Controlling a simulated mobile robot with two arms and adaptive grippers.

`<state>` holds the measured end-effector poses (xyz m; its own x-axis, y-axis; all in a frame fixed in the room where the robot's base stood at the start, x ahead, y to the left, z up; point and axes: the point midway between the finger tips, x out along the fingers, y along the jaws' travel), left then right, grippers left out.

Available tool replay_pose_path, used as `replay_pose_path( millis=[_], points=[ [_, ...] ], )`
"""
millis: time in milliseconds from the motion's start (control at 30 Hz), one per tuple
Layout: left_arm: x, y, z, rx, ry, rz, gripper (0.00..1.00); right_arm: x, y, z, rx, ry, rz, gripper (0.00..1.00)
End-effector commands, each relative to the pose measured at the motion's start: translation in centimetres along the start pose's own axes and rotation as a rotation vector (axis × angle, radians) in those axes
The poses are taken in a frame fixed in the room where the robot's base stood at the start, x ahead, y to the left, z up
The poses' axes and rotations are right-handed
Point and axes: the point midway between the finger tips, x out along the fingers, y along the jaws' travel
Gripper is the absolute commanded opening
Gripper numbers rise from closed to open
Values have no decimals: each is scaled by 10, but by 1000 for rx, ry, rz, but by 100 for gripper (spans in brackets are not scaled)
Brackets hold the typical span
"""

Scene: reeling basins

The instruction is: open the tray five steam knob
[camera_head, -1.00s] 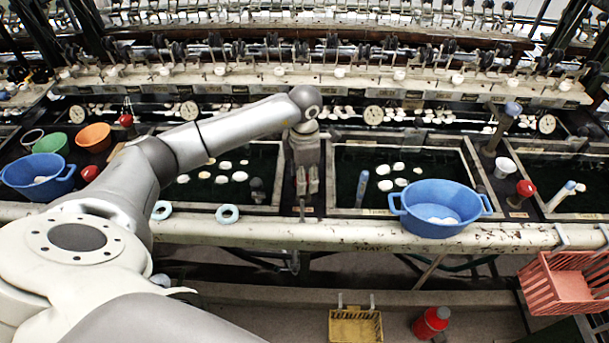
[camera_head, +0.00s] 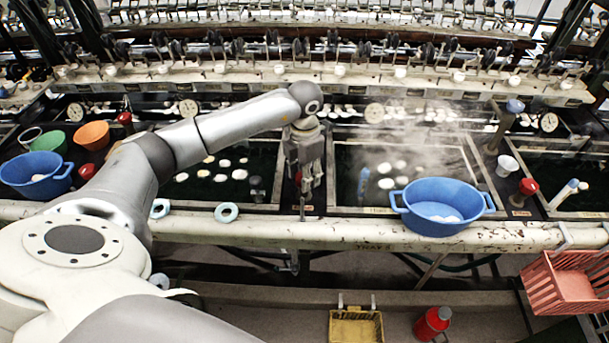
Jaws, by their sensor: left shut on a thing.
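My left gripper (camera_head: 308,188) points down over the divider between two dark water basins. It is shut on a red steam knob (camera_head: 298,177), which is mostly hidden behind the fingers, with only a small red part showing. The basin (camera_head: 334,190) just right of the gripper has white cocoons floating in it, and pale steam (camera_head: 415,135) rises over it. I cannot read a tray number. My right gripper is not in view.
A blue tub (camera_head: 440,226) sits on the front rail right of the gripper. Another red knob (camera_head: 528,187) stands further right. Blue rings (camera_head: 227,212) lie at the left front. A red crate (camera_head: 568,283) and a yellow basket (camera_head: 356,326) are lower down.

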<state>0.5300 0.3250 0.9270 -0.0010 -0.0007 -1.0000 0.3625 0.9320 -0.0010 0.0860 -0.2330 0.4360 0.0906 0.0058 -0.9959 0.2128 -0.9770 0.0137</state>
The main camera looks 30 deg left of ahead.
Motion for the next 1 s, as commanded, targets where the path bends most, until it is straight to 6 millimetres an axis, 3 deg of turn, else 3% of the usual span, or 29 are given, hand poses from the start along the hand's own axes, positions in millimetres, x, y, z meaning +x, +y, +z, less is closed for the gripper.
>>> replay_pose_path(
  millis=[1000],
  points=[
    [-2, 3, 0, -931, -4, 1, 16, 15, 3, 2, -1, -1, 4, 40]
  ],
)
